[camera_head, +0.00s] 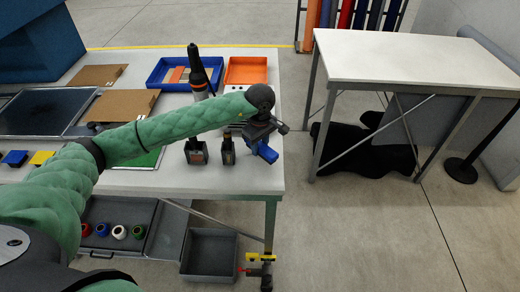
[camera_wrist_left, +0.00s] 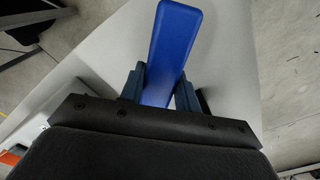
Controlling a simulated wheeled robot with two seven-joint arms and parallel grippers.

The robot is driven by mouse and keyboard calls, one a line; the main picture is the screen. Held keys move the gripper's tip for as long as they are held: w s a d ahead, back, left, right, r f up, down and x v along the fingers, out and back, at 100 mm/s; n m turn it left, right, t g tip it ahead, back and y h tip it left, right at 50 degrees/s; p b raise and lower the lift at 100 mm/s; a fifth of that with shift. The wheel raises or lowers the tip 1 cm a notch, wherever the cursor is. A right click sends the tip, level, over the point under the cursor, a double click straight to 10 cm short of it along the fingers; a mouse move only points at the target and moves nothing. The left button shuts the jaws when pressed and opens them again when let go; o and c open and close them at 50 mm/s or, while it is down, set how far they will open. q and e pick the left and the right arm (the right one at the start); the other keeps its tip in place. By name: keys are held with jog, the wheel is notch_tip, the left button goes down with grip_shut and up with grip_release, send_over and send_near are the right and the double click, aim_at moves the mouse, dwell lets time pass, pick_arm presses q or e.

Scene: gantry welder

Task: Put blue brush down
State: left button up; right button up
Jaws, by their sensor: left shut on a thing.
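The blue brush (camera_head: 265,151) is in my left gripper (camera_head: 256,140), near the right edge of the workbench (camera_head: 240,178). In the left wrist view the blue brush (camera_wrist_left: 174,45) shows as a flat, tapered blue piece between the two fingers of my left gripper (camera_wrist_left: 160,92), which are shut on it. The pale bench top (camera_wrist_left: 220,65) lies beneath it. I cannot tell whether the brush touches the bench. My right gripper is not in view.
Two dark tools (camera_head: 195,150) (camera_head: 228,149) stand left of the brush. A blue tray (camera_head: 160,84) and an orange tray (camera_head: 233,79) lie at the back. A clear white table (camera_head: 410,58) stands right, across a floor gap. A grey bin (camera_head: 208,256) sits below.

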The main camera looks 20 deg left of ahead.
aim_at(260, 152)
pick_arm(q)
notch_tip(260, 152, down, 3)
jog(key=shift+r+p, duration=0.15)
jog(key=shift+p, duration=0.6)
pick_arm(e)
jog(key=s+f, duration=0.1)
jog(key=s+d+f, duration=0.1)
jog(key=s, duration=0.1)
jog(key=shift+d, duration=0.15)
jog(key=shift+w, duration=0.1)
pick_arm(q)
jog(key=shift+f, duration=0.2)
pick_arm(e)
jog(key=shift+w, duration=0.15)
pick_arm(q)
jog(key=o, duration=1)
jog(key=shift+o, duration=0.2)
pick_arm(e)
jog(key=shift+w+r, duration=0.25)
pick_arm(q)
jog(key=shift+r, duration=0.1)
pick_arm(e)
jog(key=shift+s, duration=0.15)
